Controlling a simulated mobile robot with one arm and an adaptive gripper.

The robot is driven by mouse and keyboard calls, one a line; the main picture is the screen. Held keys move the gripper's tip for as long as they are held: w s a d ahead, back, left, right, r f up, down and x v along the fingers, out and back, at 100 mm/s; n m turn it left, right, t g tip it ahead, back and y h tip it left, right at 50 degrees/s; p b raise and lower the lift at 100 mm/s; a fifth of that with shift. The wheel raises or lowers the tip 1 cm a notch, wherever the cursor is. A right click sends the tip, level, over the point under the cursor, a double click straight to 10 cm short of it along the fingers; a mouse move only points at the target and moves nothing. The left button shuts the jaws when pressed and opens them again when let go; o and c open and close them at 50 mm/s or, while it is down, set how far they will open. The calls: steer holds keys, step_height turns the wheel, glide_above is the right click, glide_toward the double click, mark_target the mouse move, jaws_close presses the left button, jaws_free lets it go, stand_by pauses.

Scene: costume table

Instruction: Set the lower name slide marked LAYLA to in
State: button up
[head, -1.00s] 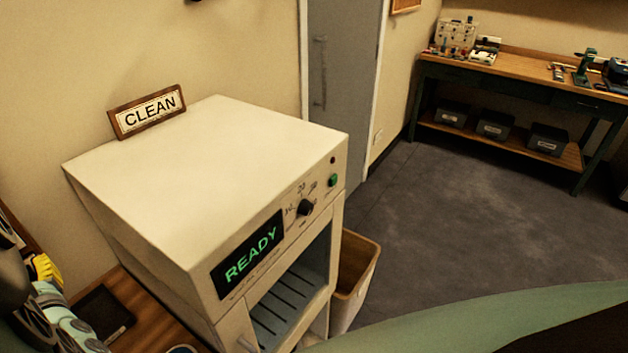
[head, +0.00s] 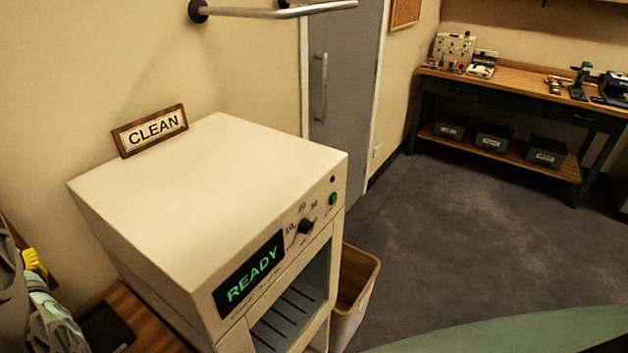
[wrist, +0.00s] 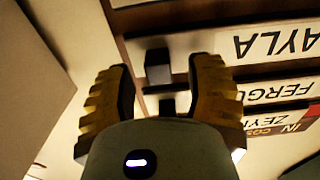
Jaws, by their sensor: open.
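A dark block-like knob (wrist: 157,66) stands at the left end of that row. My gripper (wrist: 163,72) is open, with one yellow ribbed finger on each side of the knob; I cannot tell whether they touch it. I cannot tell whether another slide bears the same name. In the head view, part of my arm with a yellow piece (head: 35,262) shows at the left edge; the slides are not visible there.
Beside it in the wrist view are a slide reading "FERGU" (wrist: 275,92), a second dark knob (wrist: 166,106) and a partly hidden "ZEY" slide (wrist: 262,126) near a red "IN" mark (wrist: 292,128). A cream cabinet (head: 215,165) showing READY stands right of my arm; a bin (head: 355,295) stands beside it.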

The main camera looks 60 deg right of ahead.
steer(key=shift+w+d, duration=0.1)
steer(key=shift+w, duration=0.2)
jaws_close()
stand_by(0.5)
steer(key=shift+s, duration=0.1)
